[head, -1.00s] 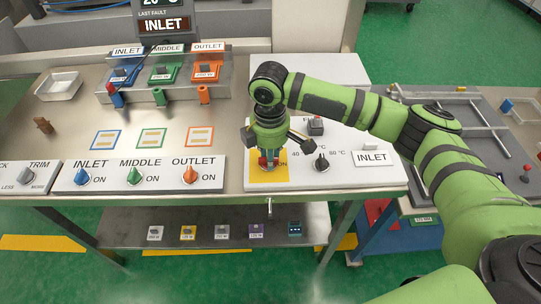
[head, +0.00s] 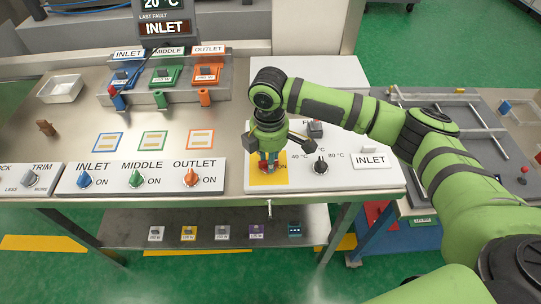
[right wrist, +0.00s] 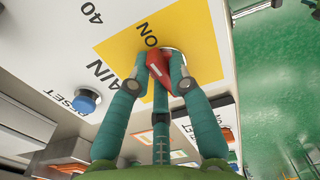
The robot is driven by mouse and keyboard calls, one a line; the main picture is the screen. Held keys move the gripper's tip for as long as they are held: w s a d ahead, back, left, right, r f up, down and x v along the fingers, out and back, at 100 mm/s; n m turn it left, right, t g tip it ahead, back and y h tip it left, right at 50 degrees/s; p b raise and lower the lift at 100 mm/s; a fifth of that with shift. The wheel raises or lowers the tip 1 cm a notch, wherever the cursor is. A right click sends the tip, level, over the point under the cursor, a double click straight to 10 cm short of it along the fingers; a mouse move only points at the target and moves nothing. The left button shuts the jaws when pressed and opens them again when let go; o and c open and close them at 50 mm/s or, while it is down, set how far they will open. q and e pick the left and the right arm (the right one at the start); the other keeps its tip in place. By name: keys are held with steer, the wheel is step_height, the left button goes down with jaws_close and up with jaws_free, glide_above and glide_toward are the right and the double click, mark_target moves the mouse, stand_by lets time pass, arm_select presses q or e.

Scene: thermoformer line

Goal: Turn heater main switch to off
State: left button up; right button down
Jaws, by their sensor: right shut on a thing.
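The heater main switch is a red knob (right wrist: 158,72) on a yellow plate (right wrist: 190,28) marked ON and MAIN, seen close in the right wrist view. In the head view the yellow plate (head: 257,178) is at the left end of a white panel, and the red knob (head: 274,180) shows partly between my fingers. My right gripper (head: 271,170) points down from above and is shut on the knob. It also fills the lower middle of the right wrist view (right wrist: 160,70). The fingers hide part of the knob. My left gripper is not in view.
A black dial (head: 321,166) and an INLET plate (head: 370,160) sit right of the switch. Blue (head: 84,180), green (head: 136,179) and orange (head: 191,178) knobs are on the panel to the left. A blue button (right wrist: 88,101) shows in the right wrist view.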

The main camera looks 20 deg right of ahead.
steer(key=shift+a+r+n+p, duration=0.15)
steer(key=shift+a+n+p, duration=0.25)
steer(key=shift+n, duration=0.4)
steer(key=shift+r+n+p, duration=0.15)
steer(key=shift+n+p, duration=0.35)
steer(key=shift+a+n+p, duration=0.1)
steer(key=shift+n+p, duration=0.3)
steer(key=shift+n, duration=0.5)
